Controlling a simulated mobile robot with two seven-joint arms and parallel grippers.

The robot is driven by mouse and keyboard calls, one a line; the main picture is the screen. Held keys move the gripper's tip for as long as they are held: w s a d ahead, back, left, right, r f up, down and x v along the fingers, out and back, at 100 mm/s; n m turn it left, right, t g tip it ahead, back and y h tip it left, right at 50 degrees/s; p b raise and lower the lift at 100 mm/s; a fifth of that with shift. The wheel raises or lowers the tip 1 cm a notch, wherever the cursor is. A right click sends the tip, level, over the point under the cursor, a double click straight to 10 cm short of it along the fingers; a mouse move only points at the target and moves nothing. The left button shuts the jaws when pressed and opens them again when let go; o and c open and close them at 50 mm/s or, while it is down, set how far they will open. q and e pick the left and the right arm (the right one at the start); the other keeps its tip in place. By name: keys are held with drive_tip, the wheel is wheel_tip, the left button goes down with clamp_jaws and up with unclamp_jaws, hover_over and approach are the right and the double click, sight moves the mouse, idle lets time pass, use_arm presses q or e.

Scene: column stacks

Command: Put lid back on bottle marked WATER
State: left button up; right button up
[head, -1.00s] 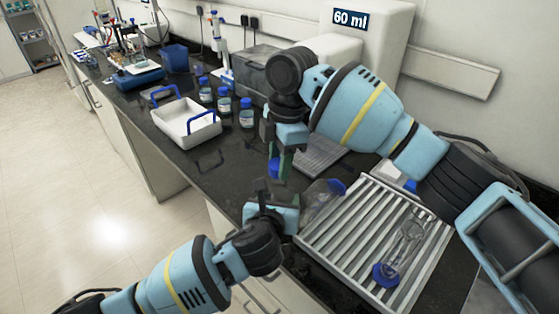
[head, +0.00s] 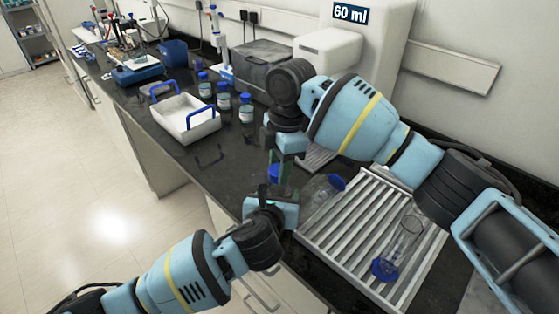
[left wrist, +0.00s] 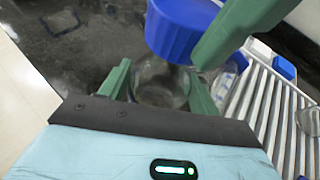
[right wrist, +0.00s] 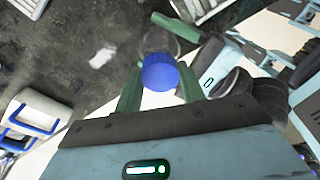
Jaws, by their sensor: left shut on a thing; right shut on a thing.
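My right gripper (right wrist: 160,85) is shut on a blue lid (right wrist: 160,72). The lid also shows in the head view (head: 274,173) and, close up, in the left wrist view (left wrist: 180,28). My left gripper (left wrist: 160,90) is shut on a clear glass bottle (left wrist: 158,86), whose open mouth faces the camera. The lid hangs just above and beside the mouth, seemingly apart from it. The bottle is mostly hidden behind my left gripper in the head view. No WATER marking is readable on it.
A ribbed metal rack (head: 345,238) holds a glass vessel with a blue end (head: 406,240). A clear blue-capped bottle (head: 322,190) lies tilted at its left edge. Three blue-capped bottles (head: 246,112) stand near a white tray with blue handles (head: 190,132). Dark counter between is clear.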

drive_tip(key=shift+f, duration=0.7)
idle(0.6)
use_arm(q)
clamp_jaws()
use_arm(e)
drive_tip(key=shift+m, duration=1.7)
drive_tip(key=o, duration=1)
